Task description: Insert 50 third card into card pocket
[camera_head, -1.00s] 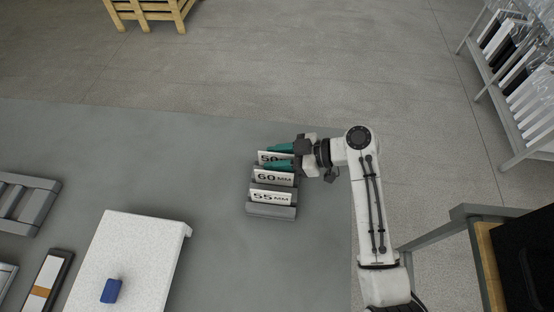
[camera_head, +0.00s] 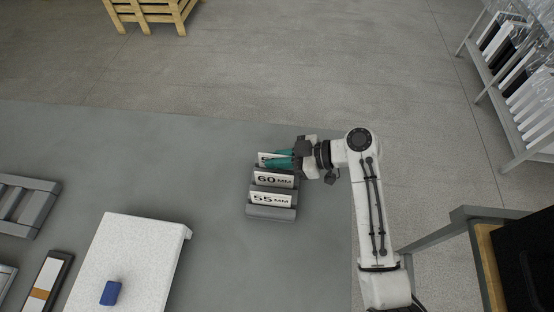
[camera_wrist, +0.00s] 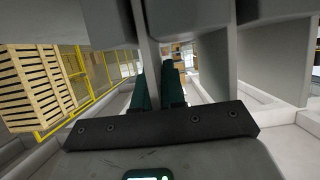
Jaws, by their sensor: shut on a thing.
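A grey stepped card holder (camera_head: 270,213) stands on the table. The white "55 MM" card (camera_head: 271,199) is in its front slot, and the "60 MM" card (camera_head: 273,180) stands behind it. The 50 card (camera_head: 263,157) is at the back slot, largely hidden by my fingers. My gripper (camera_head: 281,160) reaches in from the right, its teal fingers shut on the 50 card. In the wrist view the teal fingers (camera_wrist: 160,88) are close together, with a thin grey upright edge between them. Whether the card's lower edge is in the slot is hidden.
A white speckled board (camera_head: 125,255) with a small blue block (camera_head: 110,292) lies to the left. Grey trays (camera_head: 25,203) are at the far left. The table around the holder's left side and back is clear.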

